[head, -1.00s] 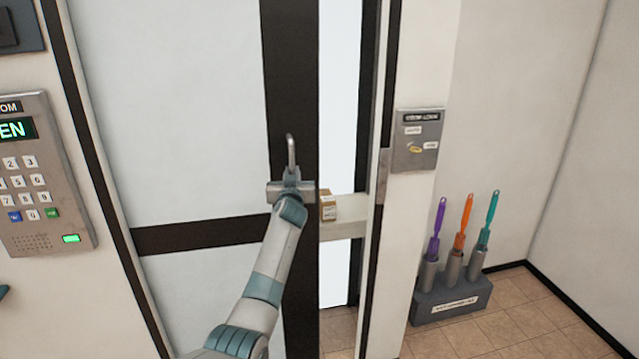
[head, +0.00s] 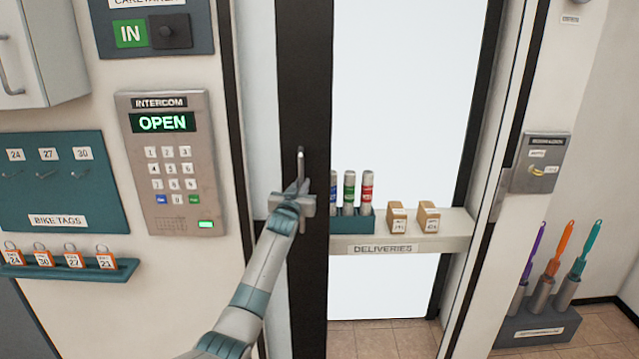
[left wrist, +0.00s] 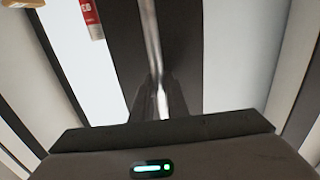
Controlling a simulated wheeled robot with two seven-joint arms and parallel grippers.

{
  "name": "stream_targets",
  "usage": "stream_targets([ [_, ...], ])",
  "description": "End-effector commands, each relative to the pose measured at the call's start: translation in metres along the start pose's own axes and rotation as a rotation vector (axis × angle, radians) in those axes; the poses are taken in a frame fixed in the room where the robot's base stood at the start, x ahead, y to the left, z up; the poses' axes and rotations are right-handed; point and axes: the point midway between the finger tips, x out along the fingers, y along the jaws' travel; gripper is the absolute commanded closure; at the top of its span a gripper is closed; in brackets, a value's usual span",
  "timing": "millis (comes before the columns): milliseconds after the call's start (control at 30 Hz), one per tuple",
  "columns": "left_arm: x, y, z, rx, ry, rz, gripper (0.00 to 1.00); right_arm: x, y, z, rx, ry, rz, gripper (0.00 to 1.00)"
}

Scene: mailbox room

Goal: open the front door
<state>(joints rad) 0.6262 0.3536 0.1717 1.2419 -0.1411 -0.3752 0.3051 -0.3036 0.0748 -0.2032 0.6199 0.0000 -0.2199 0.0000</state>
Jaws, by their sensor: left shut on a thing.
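The front door (head: 305,280) has a dark upright frame edge and a slim upright metal handle (head: 301,165). It stands partly open, with a wide gap to the right of its dark edge. My left gripper (head: 300,190) is shut on the handle. In the left wrist view the handle (left wrist: 152,50) runs down between the fingers (left wrist: 160,105); the fingers hide its lower part. The intercom (head: 172,165) left of the door reads OPEN. My right gripper is in neither view.
Through the gap is a deliveries shelf (head: 440,238) with two small boxes and several coloured tubes (head: 349,190). A lock plate (head: 540,165) is on the right wall. A brush stand (head: 535,328) is on the floor at right.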

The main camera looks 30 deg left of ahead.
Motion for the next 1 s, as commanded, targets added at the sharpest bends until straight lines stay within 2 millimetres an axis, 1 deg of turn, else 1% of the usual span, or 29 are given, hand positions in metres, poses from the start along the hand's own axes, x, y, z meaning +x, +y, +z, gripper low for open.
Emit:
stream_targets([
  [33, -0.002, -0.009, -0.003, 0.000, 0.002, 0.003, 1.00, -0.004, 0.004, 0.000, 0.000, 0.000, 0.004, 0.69],
  [100, -0.005, -0.021, -0.003, -0.001, 0.004, 0.005, 1.00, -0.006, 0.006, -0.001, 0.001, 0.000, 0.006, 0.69],
  [200, -0.008, -0.035, -0.003, -0.002, 0.004, 0.007, 1.00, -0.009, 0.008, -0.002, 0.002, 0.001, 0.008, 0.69],
  [300, -0.009, -0.044, -0.003, -0.004, 0.004, 0.008, 1.00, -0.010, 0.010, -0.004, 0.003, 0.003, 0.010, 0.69],
  [433, -0.011, -0.050, -0.002, -0.005, 0.004, 0.008, 1.00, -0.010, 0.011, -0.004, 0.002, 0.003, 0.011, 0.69],
  [767, -0.011, -0.052, -0.002, -0.004, 0.005, 0.006, 1.00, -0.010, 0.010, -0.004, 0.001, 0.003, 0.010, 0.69],
  [800, -0.011, -0.053, -0.002, -0.004, 0.005, 0.006, 0.79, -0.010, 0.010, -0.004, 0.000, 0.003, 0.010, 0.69],
  [833, -0.011, -0.053, -0.002, -0.004, 0.005, 0.006, 0.72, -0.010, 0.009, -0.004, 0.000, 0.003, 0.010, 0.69],
  [867, -0.011, -0.053, -0.002, -0.004, 0.005, 0.006, 0.68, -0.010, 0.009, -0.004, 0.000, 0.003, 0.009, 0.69],
  [1000, -0.011, -0.052, -0.001, -0.004, 0.004, 0.006, 0.68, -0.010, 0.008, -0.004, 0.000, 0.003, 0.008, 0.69],
])
